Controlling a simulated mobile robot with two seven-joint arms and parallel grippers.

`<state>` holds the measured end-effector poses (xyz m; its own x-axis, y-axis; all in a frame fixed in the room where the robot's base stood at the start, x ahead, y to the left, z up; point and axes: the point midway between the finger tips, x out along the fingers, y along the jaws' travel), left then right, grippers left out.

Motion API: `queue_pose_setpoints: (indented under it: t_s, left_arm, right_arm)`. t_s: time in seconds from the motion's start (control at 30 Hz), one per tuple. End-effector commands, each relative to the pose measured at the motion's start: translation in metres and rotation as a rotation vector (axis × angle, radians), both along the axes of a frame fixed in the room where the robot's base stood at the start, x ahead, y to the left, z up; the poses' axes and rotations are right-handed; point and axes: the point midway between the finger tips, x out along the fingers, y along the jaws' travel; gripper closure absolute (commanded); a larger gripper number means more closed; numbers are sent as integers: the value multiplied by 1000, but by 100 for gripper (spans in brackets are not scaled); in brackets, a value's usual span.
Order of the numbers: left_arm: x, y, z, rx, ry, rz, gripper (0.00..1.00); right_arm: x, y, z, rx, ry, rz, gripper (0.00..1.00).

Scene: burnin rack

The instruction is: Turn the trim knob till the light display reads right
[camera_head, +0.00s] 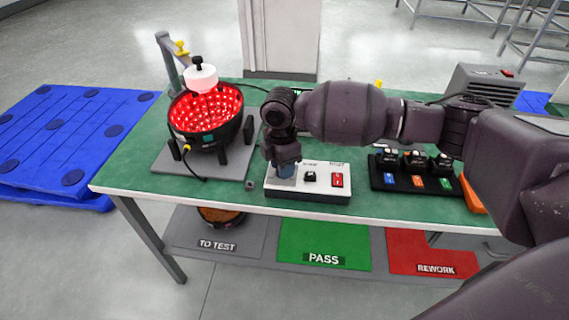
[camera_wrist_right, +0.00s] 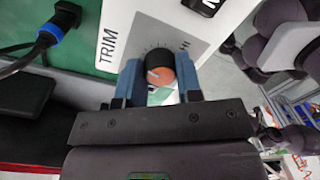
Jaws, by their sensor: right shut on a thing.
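The trim knob (camera_wrist_right: 160,70), black with an orange face and a pale pointer line, sits on the white control box (camera_head: 318,182) beside the printed word TRIM. My right gripper (camera_wrist_right: 159,82) has its two blue fingers on either side of the knob, shut on it. In the head view the right gripper (camera_head: 285,166) reaches down onto the left end of the box and hides the knob. A black round lamp (camera_head: 214,135) full of lit red lights stands left of the box. A small display with green marks (camera_head: 296,91) is mostly hidden behind my right arm. My left gripper is not seen.
The lamp stands on a grey plate (camera_head: 172,163) with a post. A black tray (camera_head: 394,180) with several black-topped parts and an orange bin (camera_head: 472,194) lie to the right. A blue-tipped cable plug (camera_wrist_right: 55,27) is near the box. The lower shelf has marked TO TEST, PASS (camera_head: 324,243) and REWORK areas.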

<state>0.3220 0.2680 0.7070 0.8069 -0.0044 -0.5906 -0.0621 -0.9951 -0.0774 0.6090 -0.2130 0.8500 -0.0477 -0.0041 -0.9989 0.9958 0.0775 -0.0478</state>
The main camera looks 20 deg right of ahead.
Motion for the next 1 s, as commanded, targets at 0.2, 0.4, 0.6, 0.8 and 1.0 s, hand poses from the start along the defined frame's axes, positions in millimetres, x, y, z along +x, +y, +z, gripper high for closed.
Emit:
queue_pose_setpoints:
  t_s: [0.2,0.4,0.6,0.8,1.0]
  left_arm:
    - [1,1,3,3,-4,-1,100]
    - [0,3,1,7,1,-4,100]
    - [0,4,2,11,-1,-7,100]
    - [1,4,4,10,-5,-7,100]
    - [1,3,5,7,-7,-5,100]
  right_arm:
    - [0,1,1,2,1,94,91]
    - [-1,2,0,2,2,134,91]
    - [-1,2,-1,3,2,141,91]
    - [-1,2,-1,3,2,140,91]
    - [0,1,-1,1,2,139,42]
